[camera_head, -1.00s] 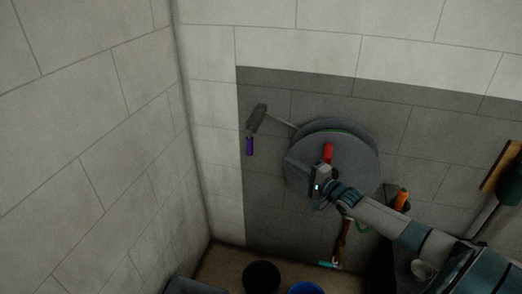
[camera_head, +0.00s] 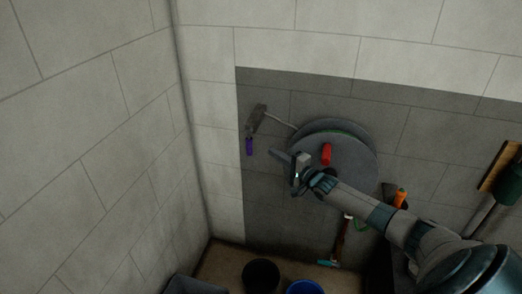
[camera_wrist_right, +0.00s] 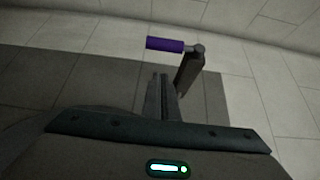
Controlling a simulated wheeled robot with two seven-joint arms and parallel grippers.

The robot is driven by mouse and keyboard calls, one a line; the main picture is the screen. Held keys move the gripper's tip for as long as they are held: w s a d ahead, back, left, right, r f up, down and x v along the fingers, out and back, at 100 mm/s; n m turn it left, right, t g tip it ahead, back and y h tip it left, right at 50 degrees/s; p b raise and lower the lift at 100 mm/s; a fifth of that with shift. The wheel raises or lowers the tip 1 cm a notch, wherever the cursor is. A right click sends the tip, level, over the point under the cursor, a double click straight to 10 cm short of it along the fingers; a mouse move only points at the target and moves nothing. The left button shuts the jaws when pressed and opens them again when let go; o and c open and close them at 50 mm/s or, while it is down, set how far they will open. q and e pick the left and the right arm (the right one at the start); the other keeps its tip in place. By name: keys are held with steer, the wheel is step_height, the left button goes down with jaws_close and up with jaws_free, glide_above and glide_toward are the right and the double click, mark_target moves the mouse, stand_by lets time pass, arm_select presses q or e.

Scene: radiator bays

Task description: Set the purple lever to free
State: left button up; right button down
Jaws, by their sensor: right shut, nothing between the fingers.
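The purple lever (camera_head: 249,146) hangs down from a grey bracket (camera_head: 257,119) on the dark wall panel, left of a round grey disc. In the right wrist view the purple handle (camera_wrist_right: 165,44) lies above the fingers, with its grey arm (camera_wrist_right: 188,70) beside them. My right gripper (camera_head: 277,155) is shut and empty, in front of the disc's left edge, a little right of and below the purple handle. Its fingers (camera_wrist_right: 160,92) point toward the lever in the wrist view; I cannot tell any contact. My left gripper is not in view.
The large grey disc (camera_head: 350,160) carries a red handle (camera_head: 326,154). An orange-handled item (camera_head: 401,196) is at right. A black bucket (camera_head: 261,276) and a blue bucket (camera_head: 305,288) stand on the floor. The wall left of the lever is clear.

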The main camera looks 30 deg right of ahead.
mark_target(249, 143)
steer(key=w+a+p, duration=0.1)
steer(key=w, duration=0.1)
steer(key=w+a+p, duration=0.1)
steer(key=w+a, duration=0.1)
steer(key=shift+w+a, duration=0.2)
steer(key=shift+w, duration=0.1)
stand_by(0.4)
